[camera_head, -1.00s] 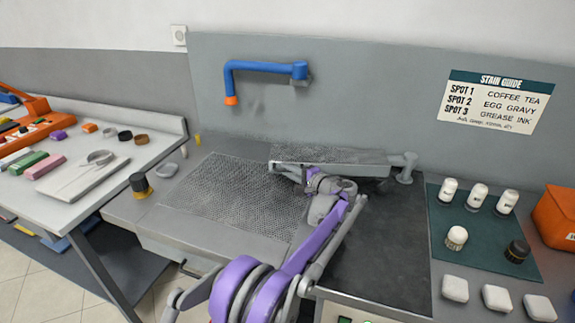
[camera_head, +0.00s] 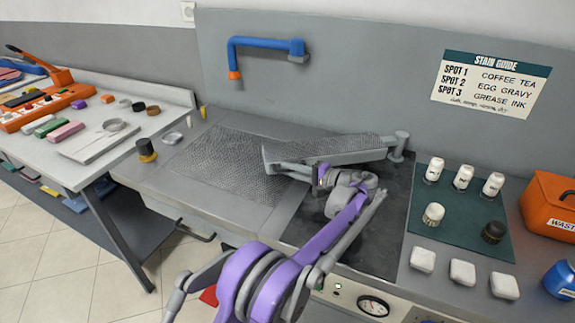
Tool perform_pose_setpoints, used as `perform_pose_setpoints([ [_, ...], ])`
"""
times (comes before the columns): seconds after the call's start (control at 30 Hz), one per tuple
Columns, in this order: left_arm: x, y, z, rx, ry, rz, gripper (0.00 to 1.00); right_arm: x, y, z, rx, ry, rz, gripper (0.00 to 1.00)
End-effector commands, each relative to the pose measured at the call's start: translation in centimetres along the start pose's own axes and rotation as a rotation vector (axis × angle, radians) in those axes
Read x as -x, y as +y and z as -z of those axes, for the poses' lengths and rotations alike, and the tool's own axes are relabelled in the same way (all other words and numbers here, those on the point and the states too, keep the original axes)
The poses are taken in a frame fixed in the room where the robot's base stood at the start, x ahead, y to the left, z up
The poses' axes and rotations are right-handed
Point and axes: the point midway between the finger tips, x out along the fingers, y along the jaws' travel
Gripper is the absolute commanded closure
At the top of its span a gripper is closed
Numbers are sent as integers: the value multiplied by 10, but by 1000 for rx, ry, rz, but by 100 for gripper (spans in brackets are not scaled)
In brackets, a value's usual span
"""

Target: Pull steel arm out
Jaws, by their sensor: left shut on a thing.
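The steel arm (camera_head: 345,146) is a long flat mesh-topped piece pivoted on a grey post (camera_head: 399,145) at the back right of the work table. It now slants forward, with its free end to the left and over the edge of the mesh panel. My left gripper (camera_head: 318,181) is shut on the arm's front edge near its free end. My purple and grey left arm hides part of the dark surface beneath. My right gripper is not in view.
A mesh panel (camera_head: 233,163) lies on the table (camera_head: 172,188) to the left. A green mat (camera_head: 460,213) with white-capped bottles, a brush and white blocks (camera_head: 463,273) are on the right. An orange waste box (camera_head: 552,209) stands at the far right. A blue pipe arm (camera_head: 265,43) juts from the back wall.

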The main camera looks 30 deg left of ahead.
Motion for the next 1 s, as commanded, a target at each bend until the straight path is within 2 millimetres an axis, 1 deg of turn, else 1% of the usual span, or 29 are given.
perform_pose_setpoints([
  [0.1,9,2,-4,4,-20,-3,100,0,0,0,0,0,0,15],
  [0.3,17,4,-9,7,-46,-6,100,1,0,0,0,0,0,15],
  [0.53,22,5,-12,9,-58,-10,100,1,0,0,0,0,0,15],
  [0.87,24,7,-12,8,-59,-14,100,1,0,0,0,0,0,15],
  [0.9,24,8,-12,8,-59,-14,83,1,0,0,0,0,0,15],
  [0.97,24,7,-12,8,-59,-13,72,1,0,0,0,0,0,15],
  [1.0,23,7,-12,8,-59,-13,65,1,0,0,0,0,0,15],
])
